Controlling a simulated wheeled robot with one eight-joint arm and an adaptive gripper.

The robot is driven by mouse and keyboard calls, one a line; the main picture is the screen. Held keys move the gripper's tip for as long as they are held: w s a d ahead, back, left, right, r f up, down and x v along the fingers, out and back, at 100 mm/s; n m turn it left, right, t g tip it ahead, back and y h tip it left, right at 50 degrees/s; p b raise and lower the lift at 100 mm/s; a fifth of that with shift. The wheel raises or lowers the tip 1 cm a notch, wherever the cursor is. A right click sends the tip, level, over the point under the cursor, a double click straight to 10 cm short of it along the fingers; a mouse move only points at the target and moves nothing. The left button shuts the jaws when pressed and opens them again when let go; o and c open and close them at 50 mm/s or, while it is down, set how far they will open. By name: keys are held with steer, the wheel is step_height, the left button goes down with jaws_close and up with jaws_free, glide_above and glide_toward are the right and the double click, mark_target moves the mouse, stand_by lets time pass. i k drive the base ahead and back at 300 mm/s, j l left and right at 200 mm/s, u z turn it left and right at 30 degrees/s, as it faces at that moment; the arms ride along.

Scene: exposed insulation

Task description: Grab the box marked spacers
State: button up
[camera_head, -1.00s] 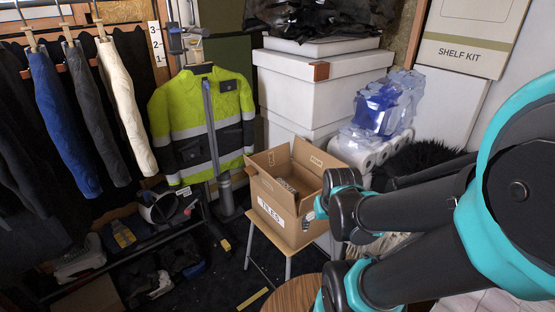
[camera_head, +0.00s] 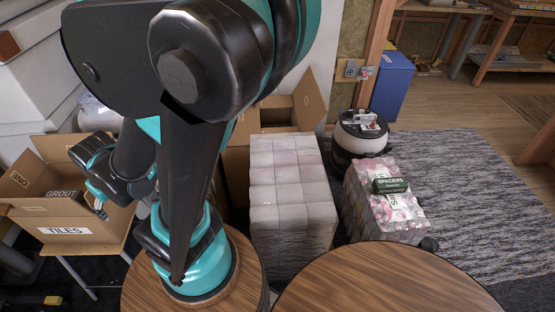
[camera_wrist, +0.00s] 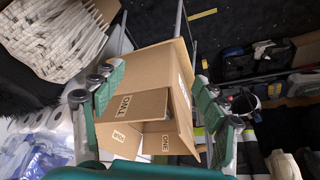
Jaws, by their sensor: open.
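The small dark green box marked spacers (camera_head: 390,185) lies on top of a plastic-wrapped pinkish pack (camera_head: 365,205), right of centre in the head view. My gripper (camera_head: 100,205) is far to its left, at the open cardboard carton marked tiles (camera_head: 65,231). In the wrist view my gripper (camera_wrist: 160,108) is open, its green-padded fingers spread with the carton (camera_wrist: 150,75) beyond and between them. Nothing is held. The spacers box does not show in the wrist view.
A tall wrapped stack of pale blocks (camera_head: 290,190) stands left of the spacers pack. A round dark machine (camera_head: 360,138) stands behind it. A round wooden top (camera_head: 385,282) lies in front. Grey rug (camera_head: 450,180) is open floor to the right.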

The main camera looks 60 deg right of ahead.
mark_target(394, 185)
steer(key=k+j, duration=0.65)
steer(key=z, duration=0.4)
steer(key=k+j+z, duration=0.1)
steer(key=z, duration=0.7)
steer(key=k+z, duration=0.15)
steer(key=z, duration=1.55)
steer(key=i+l+u, duration=0.15)
steer(key=l, duration=0.15)
steer(key=i+l+u, duration=0.15)
steer(key=l, duration=0.2)
steer(key=l+u, duration=0.1)
steer(key=l, duration=0.2)
